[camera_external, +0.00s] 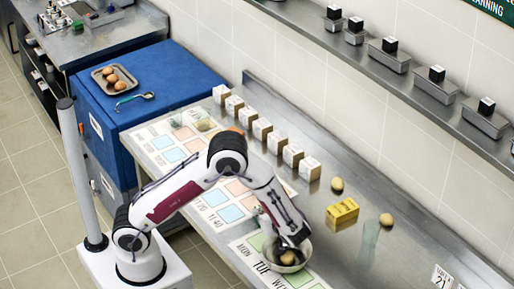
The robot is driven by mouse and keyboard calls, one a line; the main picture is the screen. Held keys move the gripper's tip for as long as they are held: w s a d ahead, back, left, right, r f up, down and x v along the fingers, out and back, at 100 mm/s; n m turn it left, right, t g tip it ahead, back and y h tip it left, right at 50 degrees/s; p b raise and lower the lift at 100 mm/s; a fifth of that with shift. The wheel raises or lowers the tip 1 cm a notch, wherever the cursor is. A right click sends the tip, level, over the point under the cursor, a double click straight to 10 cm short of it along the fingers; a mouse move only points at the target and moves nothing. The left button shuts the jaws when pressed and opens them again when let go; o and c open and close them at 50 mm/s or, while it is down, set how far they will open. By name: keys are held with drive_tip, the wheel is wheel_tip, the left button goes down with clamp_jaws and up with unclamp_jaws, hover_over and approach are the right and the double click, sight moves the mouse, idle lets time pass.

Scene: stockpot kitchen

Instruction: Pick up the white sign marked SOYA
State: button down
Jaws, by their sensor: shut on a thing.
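My gripper (288,246) is low over a metal bowl (304,259) near the front edge of the steel counter. It is shut on a round tan, potato-like thing (287,258), which shows just below the fingers, inside the bowl's rim. Whether it touches the bowl's bottom I cannot tell. I cannot make out a white sign marked SOYA. A row of several small white-and-tan blocks (262,129) stands along the counter; their lettering is too small to read. A white card (441,277) at the lower right seems to read 21.
A yellow box (342,213) and two loose tan round things (337,184) (386,220) lie right of the bowl. Printed sheets (215,205) cover the front counter. A blue cabinet (175,70) bears a tray (103,71) of eggs. A wall shelf (410,80) holds several metal containers.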

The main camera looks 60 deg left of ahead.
drive_tip(key=shift+r, duration=4.9)
